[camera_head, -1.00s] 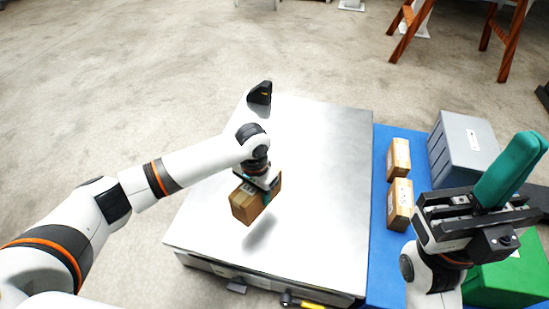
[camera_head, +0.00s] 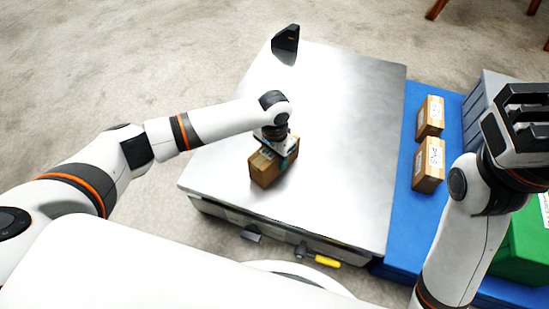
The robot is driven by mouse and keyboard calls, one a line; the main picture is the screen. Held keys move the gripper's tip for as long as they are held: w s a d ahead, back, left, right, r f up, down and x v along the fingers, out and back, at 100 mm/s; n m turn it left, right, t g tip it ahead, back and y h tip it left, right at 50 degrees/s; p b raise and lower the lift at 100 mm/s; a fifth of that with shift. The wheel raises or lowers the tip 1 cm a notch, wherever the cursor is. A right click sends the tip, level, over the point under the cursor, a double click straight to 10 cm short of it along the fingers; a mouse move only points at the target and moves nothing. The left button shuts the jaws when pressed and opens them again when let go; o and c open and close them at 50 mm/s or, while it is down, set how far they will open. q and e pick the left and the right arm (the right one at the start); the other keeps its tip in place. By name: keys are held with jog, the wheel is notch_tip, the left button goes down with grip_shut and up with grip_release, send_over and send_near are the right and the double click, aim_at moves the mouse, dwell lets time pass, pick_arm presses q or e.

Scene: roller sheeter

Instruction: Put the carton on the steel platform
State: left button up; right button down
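The brown carton (camera_head: 265,169) is at the left-middle of the steel platform (camera_head: 345,130). My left gripper (camera_head: 284,158) reaches down over it from above, with a teal finger against its side, and is shut on it. The carton's underside looks at or very close to the platform surface; I cannot tell whether it touches. The top of the carton is partly hidden by the gripper. My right gripper (camera_head: 515,125) is raised at the right edge, away from the carton; its fingertips are not clearly shown.
Two more cartons, one farther (camera_head: 430,117) and one nearer (camera_head: 429,165), stand on the blue surface (camera_head: 398,228) right of the platform. The platform's right half is clear.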

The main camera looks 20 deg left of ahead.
dwell(0.3)
pick_arm(q)
jog(key=o, duration=1.3)
jog(key=shift+f, duration=0.1)
